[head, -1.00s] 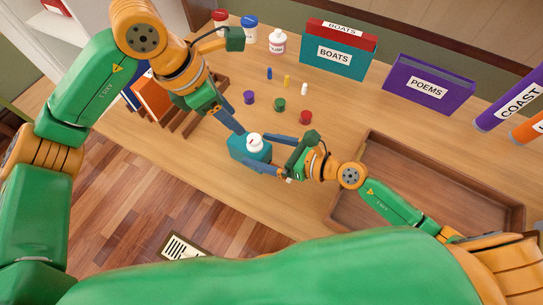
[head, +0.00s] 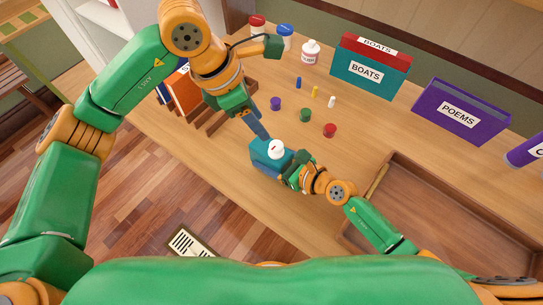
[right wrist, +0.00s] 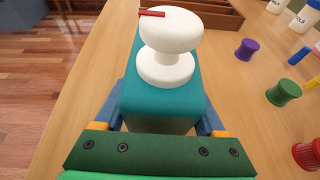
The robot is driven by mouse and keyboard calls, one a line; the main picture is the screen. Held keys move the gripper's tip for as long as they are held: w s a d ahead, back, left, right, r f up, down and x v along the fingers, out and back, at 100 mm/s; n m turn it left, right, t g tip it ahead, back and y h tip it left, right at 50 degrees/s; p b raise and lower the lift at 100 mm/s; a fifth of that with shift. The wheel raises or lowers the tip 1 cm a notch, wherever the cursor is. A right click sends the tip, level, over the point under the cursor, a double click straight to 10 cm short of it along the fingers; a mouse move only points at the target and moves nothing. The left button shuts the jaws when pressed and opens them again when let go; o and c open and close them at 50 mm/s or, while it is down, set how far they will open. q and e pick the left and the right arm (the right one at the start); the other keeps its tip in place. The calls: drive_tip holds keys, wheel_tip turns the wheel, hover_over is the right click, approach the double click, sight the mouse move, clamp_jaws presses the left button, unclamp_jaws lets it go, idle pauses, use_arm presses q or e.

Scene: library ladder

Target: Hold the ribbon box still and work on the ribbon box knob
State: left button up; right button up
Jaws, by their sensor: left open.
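The ribbon box (head: 263,158) is a teal block near the table's front edge, with a white round knob (head: 276,149) on top. In the right wrist view the box (right wrist: 160,105) fills the middle, and its knob (right wrist: 168,40) has a red mark at the upper left. My right gripper (head: 288,170) is shut on the ribbon box, a blue finger along each side with no clear gap; the fingertips are partly hidden. My left gripper (head: 260,130) is open, pointing down just behind the box, apart from the knob; one finger is mostly hidden.
Purple (head: 275,103), green (head: 305,115) and red (head: 330,130) spools stand behind the box. A wooden tray (head: 391,162) lies at right. The BOATS (head: 365,73) and POEMS (head: 458,115) boxes stand at the back. A book rack (head: 215,118) is at left.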

drive_tip(key=c, duration=0.7)
use_arm(q)
drive_tip(key=shift+o, duration=0.9)
use_arm(e)
drive_tip(key=shift+c, duration=0.9)
use_arm(q)
drive_tip(key=shift+o, duration=0.5)
drive_tip(key=s+d+f+m+g+h, duration=0.1)
drive_tip(key=s+d+f+h, duration=0.1)
drive_tip(key=d+h, duration=0.3)
drive_tip(key=d+f, duration=0.1)
drive_tip(key=d, duration=0.3)
drive_tip(key=shift+h, duration=0.3)
drive_tip(key=n+t+y, duration=0.2)
drive_tip(key=n+t, duration=1.3)
drive_tip(key=t, duration=0.2)
hover_over(273, 160)
wheel_tip(273, 160, down, 4)
drive_tip(key=shift+f, duration=0.1)
drive_tip(key=s+a+f+m+y, duration=0.2)
drive_tip(key=s+f, duration=0.2)
drive_tip(key=s, duration=0.3)
drive_tip(key=shift+m, duration=0.3)
drive_tip(key=x, duration=1.2)
drive_tip(key=shift+w, duration=0.25)
clamp_jaws()
